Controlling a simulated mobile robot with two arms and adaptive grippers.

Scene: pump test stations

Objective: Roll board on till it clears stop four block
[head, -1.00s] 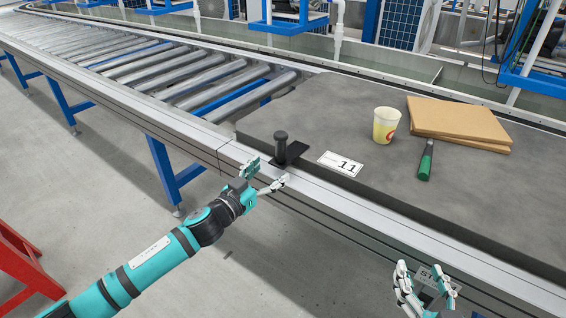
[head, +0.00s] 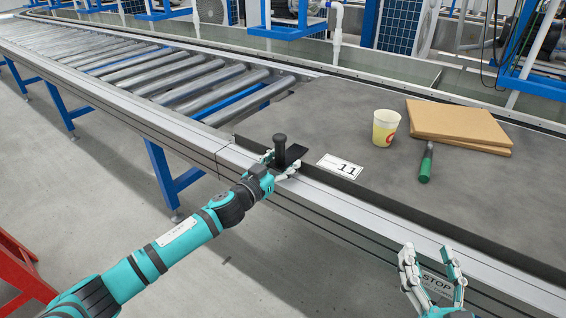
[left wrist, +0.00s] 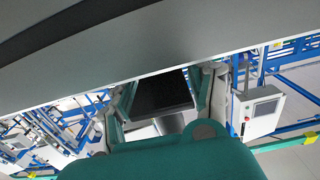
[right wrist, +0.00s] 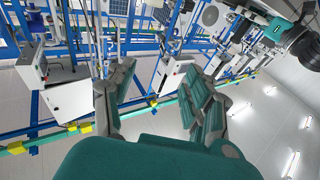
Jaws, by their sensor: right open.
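The grey board (head: 310,115) lies flat on the conveyor, with a white "11" label (head: 340,166) near its front edge. A black upright handle (head: 280,148) on a dark plate stands at the board's front left corner. My left gripper (head: 279,166) is at the handle, with its fingers apart on either side of it. In the left wrist view a dark surface (left wrist: 162,92) shows between the fingers. My right gripper (head: 432,262) is open and empty in front of the rail, by a plate marked STOP (head: 437,284). The stop block itself is not clearly seen.
A yellow cup (head: 385,128), a green-handled tool (head: 425,163) and brown flat sheets (head: 458,124) rest on the board. Bare rollers (head: 165,75) extend to the left. A red frame (head: 22,270) stands on the floor at left.

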